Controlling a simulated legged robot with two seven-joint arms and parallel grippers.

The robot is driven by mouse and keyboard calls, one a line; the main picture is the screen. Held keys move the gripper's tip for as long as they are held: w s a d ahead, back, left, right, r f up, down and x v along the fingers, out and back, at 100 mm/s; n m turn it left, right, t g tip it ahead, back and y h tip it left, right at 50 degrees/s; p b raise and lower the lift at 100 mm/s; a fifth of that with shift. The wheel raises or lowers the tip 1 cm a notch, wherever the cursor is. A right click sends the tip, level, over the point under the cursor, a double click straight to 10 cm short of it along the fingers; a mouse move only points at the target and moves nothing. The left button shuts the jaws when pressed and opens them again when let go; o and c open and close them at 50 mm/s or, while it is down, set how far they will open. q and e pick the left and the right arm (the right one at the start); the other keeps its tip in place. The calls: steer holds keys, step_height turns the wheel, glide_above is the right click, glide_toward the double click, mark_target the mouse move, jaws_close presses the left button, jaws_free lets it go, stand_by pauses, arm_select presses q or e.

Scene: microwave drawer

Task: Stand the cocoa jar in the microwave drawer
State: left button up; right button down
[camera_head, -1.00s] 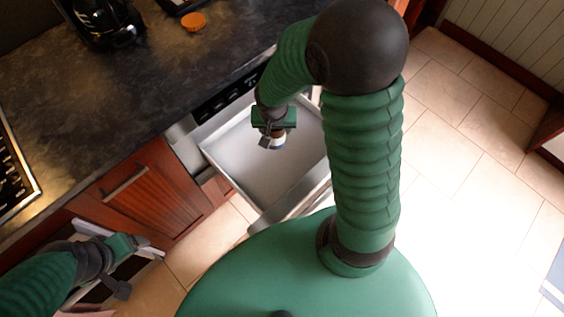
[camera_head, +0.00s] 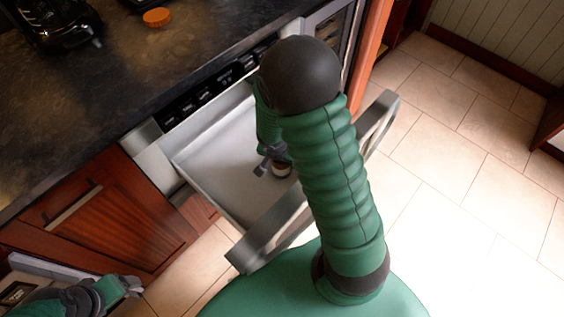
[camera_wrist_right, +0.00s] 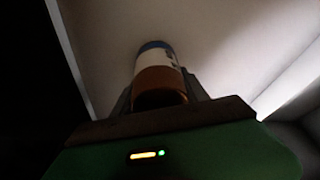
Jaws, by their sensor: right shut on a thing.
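The microwave drawer (camera_head: 222,165) is pulled out below the counter, its pale inside partly covered by my right arm in the head view. My right gripper (camera_head: 271,160) is inside the drawer's outline, shut on the cocoa jar (camera_head: 282,169), which is mostly hidden there. In the right wrist view the jar (camera_wrist_right: 158,75) shows a brown body, a white label and a blue end, between the fingers (camera_wrist_right: 160,100). I cannot tell whether the jar touches the drawer floor. My left gripper (camera_head: 132,285) is at the lower left, away from the drawer; its finger gap is unclear.
The dark counter (camera_head: 140,75) holds an orange round item (camera_head: 157,17) and a black appliance (camera_head: 50,22). The drawer's front with its handle (camera_head: 262,235) sticks out toward me. A wooden cabinet (camera_head: 110,215) stands left of the drawer. The tiled floor (camera_head: 460,190) at right is clear.

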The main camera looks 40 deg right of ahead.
steer(key=c, duration=0.9)
jaws_free()
steer(key=shift+a, duration=0.15)
steer(key=o, duration=0.3)
steer(key=shift+a, duration=0.1)
steer(key=shift+r, duration=0.1)
steer(key=shift+r, duration=0.35)
steer(key=p+v, duration=0.5)
steer(key=v, duration=0.6)
steer(key=s+a+r+n+y, duration=0.1)
steer(key=a+n, duration=0.3)
steer(key=s+a+r+n+y, duration=0.1)
steer(key=a+n, duration=0.3)
steer(key=s+a+r+n+t+y, duration=0.1)
steer(key=a+n, duration=0.3)
steer(key=shift+s+n, duration=0.1)
steer(key=shift+n, duration=0.2)
